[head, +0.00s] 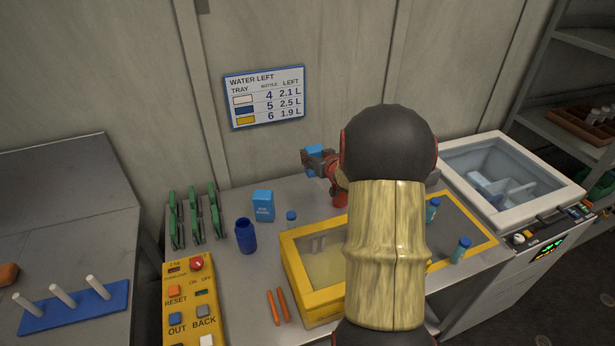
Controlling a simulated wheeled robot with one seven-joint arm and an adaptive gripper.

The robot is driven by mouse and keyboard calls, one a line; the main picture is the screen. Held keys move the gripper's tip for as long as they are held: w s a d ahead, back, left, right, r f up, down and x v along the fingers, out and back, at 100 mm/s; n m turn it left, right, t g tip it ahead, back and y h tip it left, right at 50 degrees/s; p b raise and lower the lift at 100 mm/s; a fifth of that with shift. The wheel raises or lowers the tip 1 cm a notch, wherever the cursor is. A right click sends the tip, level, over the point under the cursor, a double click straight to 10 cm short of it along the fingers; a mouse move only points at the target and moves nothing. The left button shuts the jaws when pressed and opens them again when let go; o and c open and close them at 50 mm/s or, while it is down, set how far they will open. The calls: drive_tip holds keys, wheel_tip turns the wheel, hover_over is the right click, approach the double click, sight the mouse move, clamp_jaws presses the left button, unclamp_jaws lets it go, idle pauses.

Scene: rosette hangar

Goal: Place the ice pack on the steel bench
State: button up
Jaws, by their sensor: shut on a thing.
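My gripper (318,164) is in the head view, above the back of the grey steel bench (222,284). It is shut on a small blue thing (315,149), which looks like the ice pack. The jaws hide most of that thing, and it appears held above the bench top near the wall. My arm hides the middle of the bench. Bare steel shows on the bench's left part, around a dark blue jar (246,237) and a light-blue carton (263,207).
A yellow-rimmed tray box (304,289), orange sticks (279,306), green racks (194,218) and a yellow control panel (190,290) crowd the bench. Small blue-capped bottles (461,250) stand at the right. A blue peg board (75,308) lies left.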

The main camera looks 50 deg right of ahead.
sight(307, 169)
drive_tip(key=shift+w+a+f+b, duration=0.3)
drive_tip(key=shift+w+f, duration=0.2)
drive_tip(key=shift+f, duration=0.15)
drive_tip(key=shift+w+a+f+b, duration=0.25)
drive_tip(key=shift+w+f, duration=0.2)
drive_tip(key=shift+f, duration=0.15)
drive_tip(key=shift+w+a+f+b, duration=0.1)
drive_tip(key=shift+f+b, duration=0.2)
drive_tip(key=shift+f, duration=0.55)
drive_tip(key=shift+w+a+f+b, duration=0.1)
drive_tip(key=shift+f+b, duration=0.2)
drive_tip(key=shift+f, duration=0.55)
drive_tip(key=shift+f, duration=0.2)
drive_tip(key=o, duration=1.3)
drive_tip(key=shift+o, duration=0.2)
drive_tip(key=shift+r, duration=0.1)
